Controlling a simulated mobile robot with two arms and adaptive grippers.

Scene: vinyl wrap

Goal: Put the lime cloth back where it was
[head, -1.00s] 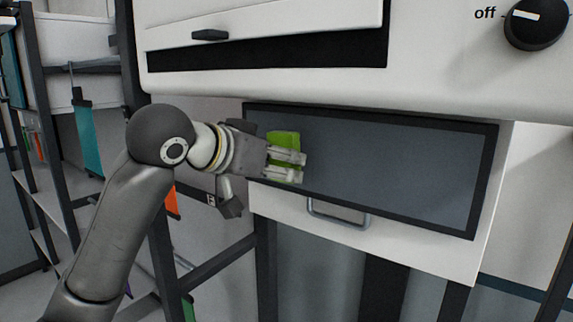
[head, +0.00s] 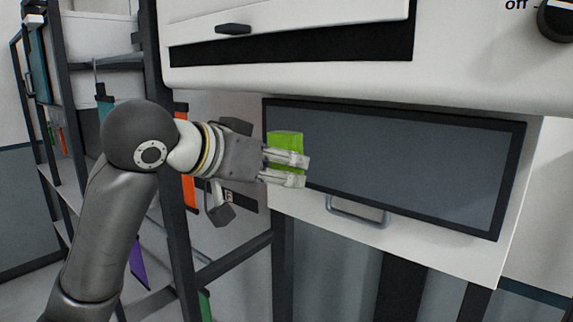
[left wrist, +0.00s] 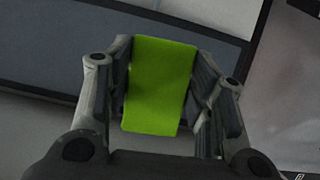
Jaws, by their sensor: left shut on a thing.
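The lime cloth (head: 284,140) is held in my left gripper (head: 288,170), in front of the left end of a dark panel in the head view. In the left wrist view the lime cloth (left wrist: 160,85) hangs as a bright green strip between the two fingers of my left gripper (left wrist: 162,95), which are shut on it. Part of the cloth is hidden behind the fingers in the head view. My right gripper is in neither view.
A white machine front with a dark-framed panel (head: 420,165) and a metal handle (head: 357,211) stands behind my gripper. A dark shelving frame (head: 172,150) stands at the left, with an orange cloth (head: 182,108), a teal cloth (head: 105,110) and a purple cloth (head: 138,262) hanging there.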

